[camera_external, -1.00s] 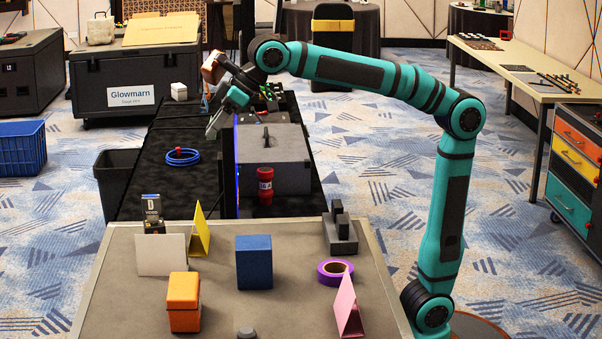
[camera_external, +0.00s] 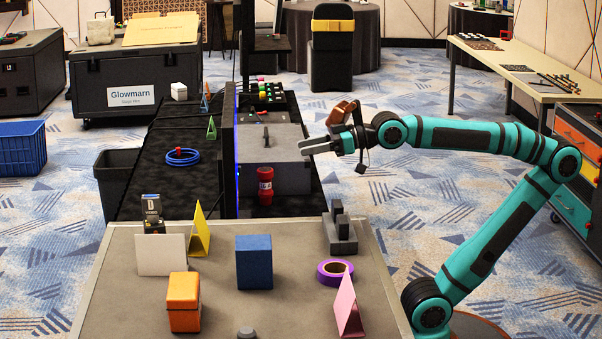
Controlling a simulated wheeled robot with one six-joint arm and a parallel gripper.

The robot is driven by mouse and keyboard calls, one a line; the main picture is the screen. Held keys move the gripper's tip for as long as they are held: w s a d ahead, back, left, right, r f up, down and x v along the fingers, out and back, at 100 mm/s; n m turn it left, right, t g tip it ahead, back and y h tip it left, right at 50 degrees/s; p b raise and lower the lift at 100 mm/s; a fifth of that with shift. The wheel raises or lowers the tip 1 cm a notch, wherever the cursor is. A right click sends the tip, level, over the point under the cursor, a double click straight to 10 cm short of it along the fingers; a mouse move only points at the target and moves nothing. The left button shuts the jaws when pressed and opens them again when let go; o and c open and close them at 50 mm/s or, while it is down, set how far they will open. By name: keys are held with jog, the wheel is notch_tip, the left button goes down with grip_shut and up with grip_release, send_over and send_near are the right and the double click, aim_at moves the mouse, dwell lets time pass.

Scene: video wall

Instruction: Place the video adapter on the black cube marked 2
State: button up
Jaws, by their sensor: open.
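A small dark block with a pale label (camera_external: 153,213) stands at the back left of the near table; the lettering looks like "VIDEO", so it may be the video adapter. A black boxy case (camera_external: 38,75) at the far left back carries a small white mark that may include a 2; I cannot tell if it is the black cube. My gripper (camera_external: 303,147) is open, pointing left above the grey box on the dark bench. A brown part and a dangling dark piece show at my wrist. Nothing shows between the fingers.
The near table (camera_external: 110,285) holds an orange box (camera_external: 184,302), a blue block (camera_external: 254,262), purple tape (camera_external: 331,272), a pink wedge (camera_external: 348,306) and a yellow wedge (camera_external: 199,232).

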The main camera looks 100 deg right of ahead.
jog(key=shift+t+h, duration=0.3)
jog(key=shift+t, duration=0.4)
jog(key=s+f, duration=0.2)
jog(key=s+d+f, duration=0.1)
jog(key=s, duration=0.1)
jog(key=shift+s+f, duration=0.25)
jog(key=shift+f, duration=0.1)
